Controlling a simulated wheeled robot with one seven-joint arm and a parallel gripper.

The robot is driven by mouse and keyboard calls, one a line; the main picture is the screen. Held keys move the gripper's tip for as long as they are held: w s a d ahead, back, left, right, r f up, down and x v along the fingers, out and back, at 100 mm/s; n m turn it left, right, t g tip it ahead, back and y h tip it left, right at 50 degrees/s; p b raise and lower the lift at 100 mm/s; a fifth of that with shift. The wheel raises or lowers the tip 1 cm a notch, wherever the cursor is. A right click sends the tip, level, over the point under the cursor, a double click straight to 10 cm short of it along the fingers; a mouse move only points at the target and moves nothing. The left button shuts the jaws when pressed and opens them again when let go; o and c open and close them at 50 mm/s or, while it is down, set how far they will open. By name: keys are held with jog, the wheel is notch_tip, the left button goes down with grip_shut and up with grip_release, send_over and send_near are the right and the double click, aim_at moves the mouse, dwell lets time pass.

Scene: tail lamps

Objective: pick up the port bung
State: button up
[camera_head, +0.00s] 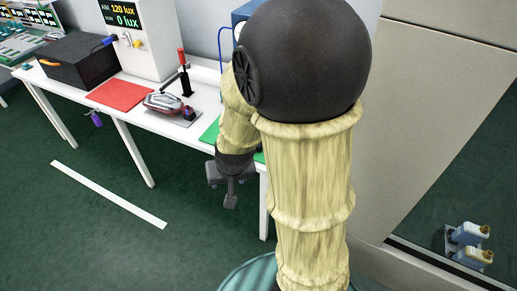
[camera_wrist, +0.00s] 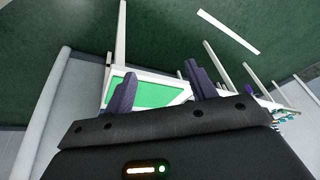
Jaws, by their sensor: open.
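I cannot tell for sure which thing is the port bung. A small dark purple piece (camera_head: 188,113) sits at the right end of a red and silver tail lamp (camera_head: 163,102) on a grey plate. Another purple piece (camera_head: 96,119) hangs at the front edge of the white table. A purple spot (camera_wrist: 249,89) also shows at the right in the wrist view. My gripper (camera_head: 227,186) is in front of the table's front edge, right of the lamp. Its two fingers (camera_wrist: 160,88) stand apart with nothing held between them, and the green mat lies beyond them.
The white table (camera_head: 150,118) carries a red mat (camera_head: 121,94), a black box (camera_head: 80,60), a light meter cabinet (camera_head: 138,40), a red-handled clamp (camera_head: 184,75) and a green mat (camera_wrist: 150,93). A white strip (camera_head: 108,194) lies on open green floor. Blue-white bottles (camera_head: 470,244) stand at lower right.

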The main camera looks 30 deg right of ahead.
jog(key=w+d+f+m+t+h+b, duration=0.5)
jog(key=w+d+f+m+h+b, duration=0.2)
jog(key=w+f+h+b, duration=0.2)
notch_tip(320, 180, down, 2)
jog(key=shift+w+d+f+h, duration=0.2)
jog(key=shift+w+d+h, duration=0.15)
jog(key=shift+w+h, duration=0.35)
jog(key=shift+w, duration=0.1)
jog(key=b+x, duration=0.1)
jog(key=x, duration=1.1)
jog(key=shift+a+f, duration=0.1)
jog(key=shift+f, duration=0.05)
jog(key=shift+w, duration=0.1)
jog(key=shift+w, duration=0.1)
jog(key=x, duration=0.5)
jog(key=shift+w, duration=0.2)
